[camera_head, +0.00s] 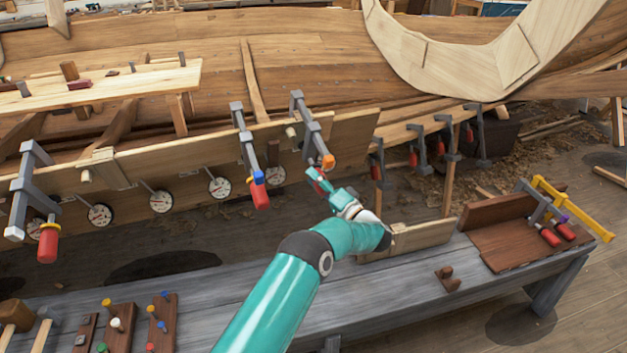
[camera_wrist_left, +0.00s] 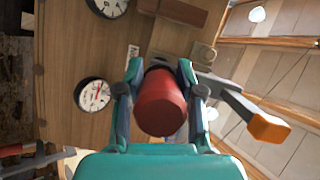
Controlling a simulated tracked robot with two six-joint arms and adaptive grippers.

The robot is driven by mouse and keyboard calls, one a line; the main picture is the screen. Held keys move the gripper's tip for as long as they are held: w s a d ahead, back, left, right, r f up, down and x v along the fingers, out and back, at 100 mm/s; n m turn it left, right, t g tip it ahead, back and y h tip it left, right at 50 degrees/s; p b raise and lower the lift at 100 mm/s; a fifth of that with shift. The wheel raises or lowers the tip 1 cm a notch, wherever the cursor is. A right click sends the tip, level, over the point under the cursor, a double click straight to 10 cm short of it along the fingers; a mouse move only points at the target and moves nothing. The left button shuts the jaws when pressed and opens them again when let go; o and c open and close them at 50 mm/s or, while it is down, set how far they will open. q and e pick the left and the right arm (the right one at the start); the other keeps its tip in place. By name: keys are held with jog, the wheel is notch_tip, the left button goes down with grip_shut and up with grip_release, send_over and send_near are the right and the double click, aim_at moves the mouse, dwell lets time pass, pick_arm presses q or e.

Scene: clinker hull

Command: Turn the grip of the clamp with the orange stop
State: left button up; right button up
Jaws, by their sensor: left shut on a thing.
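The clamp with the orange stop (camera_head: 328,161) is a grey bar clamp (camera_head: 306,119) on the plank edge of the hull, right of the clamp with the blue stop (camera_head: 258,177). My left gripper (camera_head: 321,184) is at its lower end, shut on its red grip (camera_wrist_left: 160,103). In the left wrist view the grip sits between both fingers of the left gripper (camera_wrist_left: 160,95), and the orange stop (camera_wrist_left: 268,130) sticks out at right on its grey bar. In the head view the fingers partly hide the grip. My right gripper is not in view.
Round dials (camera_head: 220,187) line the plank. Another grey clamp (camera_head: 28,185) with a red grip hangs at far left. Several clamps (camera_head: 447,135) hang right of my gripper. The grey bench (camera_head: 200,290) below carries pegged boards (camera_head: 120,322) and a yellow clamp (camera_head: 575,208).

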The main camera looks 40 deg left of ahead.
pick_arm(q)
jog(key=shift+w+d+f, duration=0.1)
jog(key=shift+d+f, duration=0.1)
jog(key=o, duration=1)
jog(key=shift+o, duration=0.8)
jog(key=shift+a+r, duration=0.1)
jog(key=v, duration=1.2)
